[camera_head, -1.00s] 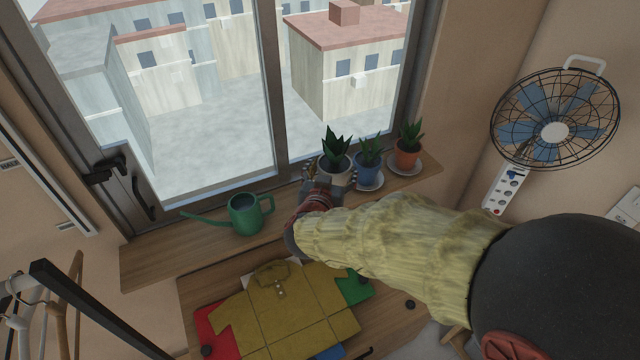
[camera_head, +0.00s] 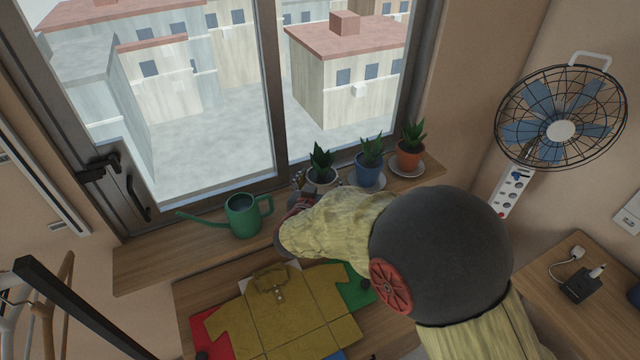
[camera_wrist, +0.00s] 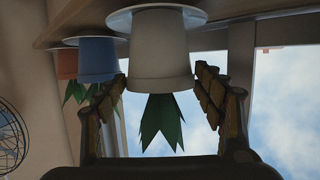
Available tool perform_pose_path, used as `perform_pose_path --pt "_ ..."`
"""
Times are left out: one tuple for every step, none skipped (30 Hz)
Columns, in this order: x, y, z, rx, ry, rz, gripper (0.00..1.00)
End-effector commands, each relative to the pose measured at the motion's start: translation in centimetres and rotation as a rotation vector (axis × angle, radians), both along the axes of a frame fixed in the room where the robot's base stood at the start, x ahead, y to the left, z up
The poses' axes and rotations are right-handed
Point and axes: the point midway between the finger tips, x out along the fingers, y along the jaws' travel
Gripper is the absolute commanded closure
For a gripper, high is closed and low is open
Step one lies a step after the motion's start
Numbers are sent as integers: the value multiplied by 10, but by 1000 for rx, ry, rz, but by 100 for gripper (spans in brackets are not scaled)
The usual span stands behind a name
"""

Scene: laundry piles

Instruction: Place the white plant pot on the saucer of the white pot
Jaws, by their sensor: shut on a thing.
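The white plant pot (camera_head: 322,181) with a dark green plant is at the left end of the pot row on the windowsill in the head view. In the wrist view, upside down, the white pot (camera_wrist: 160,55) is between the fingers of my gripper (camera_wrist: 160,76), which is shut on it. A pale saucer (camera_wrist: 116,19) is right at the pot's base, and I see no clear gap between them. In the head view my gripper (camera_head: 302,196) is at the pot's left front side, partly hidden by my sleeve. The saucer is mostly hidden there.
A blue pot (camera_head: 369,170) and an orange pot (camera_head: 408,155) stand on saucers close to the right. A green watering can (camera_head: 243,215) stands left on the wooden sill (camera_head: 150,262). A folded yellow shirt (camera_head: 290,310) lies below. A fan (camera_head: 560,130) is at right.

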Motion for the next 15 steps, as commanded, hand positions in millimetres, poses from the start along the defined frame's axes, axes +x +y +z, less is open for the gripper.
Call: perform_pose_path --pt "0 0 3 1 -3 -1 71" --pt "1 0 3 1 -2 -1 71" --pt "0 0 3 1 -2 -1 71" --pt "0 0 3 1 -2 -1 71" --pt "0 0 2 0 -2 0 71" --pt "0 0 1 0 -2 0 71" --pt "0 0 0 0 -2 0 71" --pt "0 0 -1 0 0 0 31" --pt "0 0 -1 0 0 0 29" --pt "0 0 -1 0 0 0 27" --pt "0 0 -1 0 0 0 26" --pt "0 0 -1 0 0 0 23" --pt "0 0 -1 0 0 0 22" --pt "0 0 -1 0 0 0 20" --pt "0 0 -1 0 0 0 18"
